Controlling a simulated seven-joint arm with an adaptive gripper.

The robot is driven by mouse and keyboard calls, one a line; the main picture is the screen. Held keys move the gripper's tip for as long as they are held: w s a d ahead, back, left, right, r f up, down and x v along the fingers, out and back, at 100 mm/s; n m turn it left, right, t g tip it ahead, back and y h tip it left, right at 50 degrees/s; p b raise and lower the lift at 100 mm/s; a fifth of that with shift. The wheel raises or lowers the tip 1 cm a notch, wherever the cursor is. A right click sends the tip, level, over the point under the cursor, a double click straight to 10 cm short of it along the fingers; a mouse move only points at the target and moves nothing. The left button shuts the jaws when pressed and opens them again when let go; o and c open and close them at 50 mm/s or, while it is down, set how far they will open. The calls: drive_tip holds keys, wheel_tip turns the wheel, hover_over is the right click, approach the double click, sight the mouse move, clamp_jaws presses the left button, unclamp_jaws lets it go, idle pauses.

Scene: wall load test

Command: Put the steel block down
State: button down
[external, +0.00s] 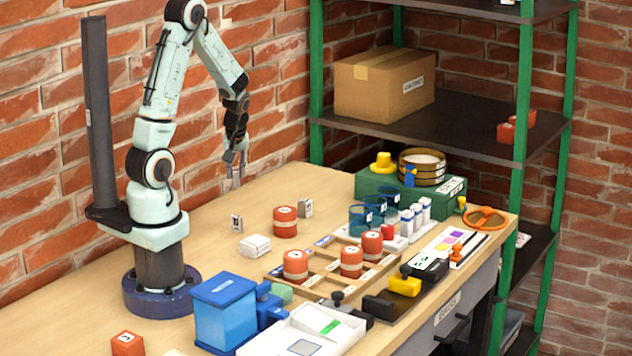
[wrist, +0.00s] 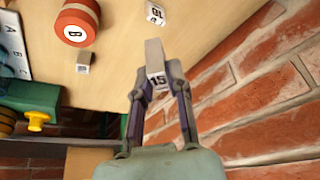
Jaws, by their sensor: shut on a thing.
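My gripper (external: 236,172) hangs over the back part of the wooden table, pointing down. In the external view the held block is too small to make out clearly. A small grey block (external: 237,222) stands on the table below my gripper; in the wrist view a block (wrist: 155,14) has a number label. Another grey block (external: 305,207) stands further right, beside an orange-red cylinder (external: 285,221).
A white block (external: 256,245) lies near the cylinder. A wooden frame (external: 325,277) with several red cylinders, a blue box (external: 224,312) and a green case (external: 440,204) crowd the right and front. Bare tabletop (external: 205,240) lies left of the blocks. A brick wall (external: 265,110) is behind.

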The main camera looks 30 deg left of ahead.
drive_tip(key=w+f, duration=0.3)
drive_tip(key=w, duration=0.1)
drive_tip(key=w+a+f, duration=0.1)
drive_tip(key=w+f, duration=0.2)
drive_tip(key=w, duration=0.1)
drive_tip(key=w+a+f, duration=0.1)
drive_tip(key=w+f, duration=0.2)
drive_tip(key=w, duration=0.1)
drive_tip(key=shift+a, duration=0.1)
drive_tip(key=shift+w+f, duration=0.15)
drive_tip(key=shift+f, duration=1.55)
drive_tip(key=shift+f, duration=0.1)
drive_tip(key=c, duration=1.1)
unclamp_jaws()
drive_tip(key=shift+o, duration=0.2)
